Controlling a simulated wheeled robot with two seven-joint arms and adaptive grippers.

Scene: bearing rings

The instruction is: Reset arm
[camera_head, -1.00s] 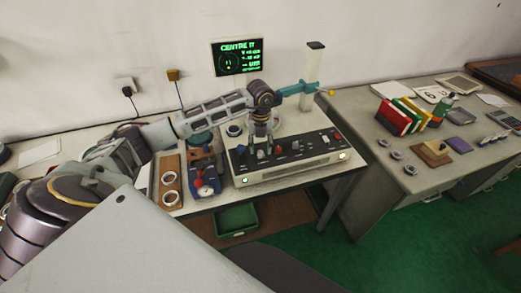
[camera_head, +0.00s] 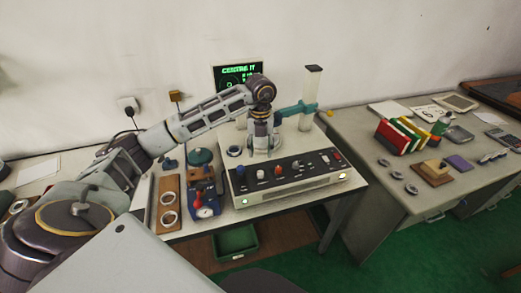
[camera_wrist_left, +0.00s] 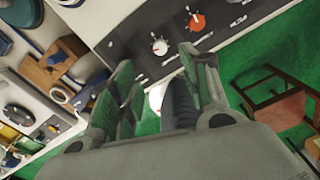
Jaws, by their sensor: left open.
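My left arm comes in from the left and bends down over the light-grey machine. My left gripper (camera_head: 262,150) points down behind the black control panel (camera_head: 290,172). A ring (camera_head: 234,151) lies on the machine left of the gripper. Two more rings (camera_head: 168,207) lie on a wooden board to the left. My right gripper is not in view.
Several rings (camera_head: 397,175) and coloured books (camera_head: 402,137) are on the right desk.

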